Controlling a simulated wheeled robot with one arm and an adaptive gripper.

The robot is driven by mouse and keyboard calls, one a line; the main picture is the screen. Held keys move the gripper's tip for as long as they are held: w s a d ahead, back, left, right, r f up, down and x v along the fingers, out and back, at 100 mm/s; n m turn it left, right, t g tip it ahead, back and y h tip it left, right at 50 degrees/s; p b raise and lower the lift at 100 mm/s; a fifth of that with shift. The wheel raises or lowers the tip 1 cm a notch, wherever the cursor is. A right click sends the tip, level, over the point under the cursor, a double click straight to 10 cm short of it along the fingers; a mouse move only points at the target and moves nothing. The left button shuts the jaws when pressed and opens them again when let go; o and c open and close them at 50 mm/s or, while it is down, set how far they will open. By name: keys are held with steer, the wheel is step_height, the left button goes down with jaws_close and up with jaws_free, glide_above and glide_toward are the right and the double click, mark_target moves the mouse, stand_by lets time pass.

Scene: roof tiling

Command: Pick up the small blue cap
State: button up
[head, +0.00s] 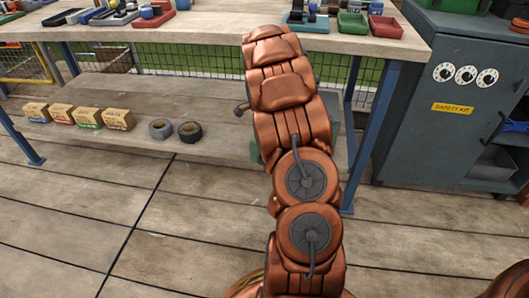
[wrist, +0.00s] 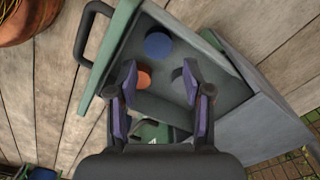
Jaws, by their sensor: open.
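In the wrist view, a small round blue cap (wrist: 158,45) lies on the dark floor of a grey-green open container (wrist: 105,62), towards its far side. My gripper (wrist: 160,76) is open, its two fingers pointing into the container. The blue cap is beyond the fingertips, roughly in line with the gap between them, and nothing is held. An orange round piece (wrist: 144,78) lies nearer, beside the left finger. In the head view my arm hides the gripper and the cap.
A black handle (wrist: 90,32) stands out from the container's left side. In the head view, a workbench (head: 200,35) carries coloured trays. Its lower shelf (head: 90,93) holds several small boxes (head: 88,118) and two dark rolls (head: 190,132). A grey cabinet (head: 430,130) stands at right.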

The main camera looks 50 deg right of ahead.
steer(key=shift+s+f+b, duration=0.1)
steer(key=shift+f+b, duration=1.3)
steer(key=shift+f, duration=1.7)
steer(key=c, duration=0.5)
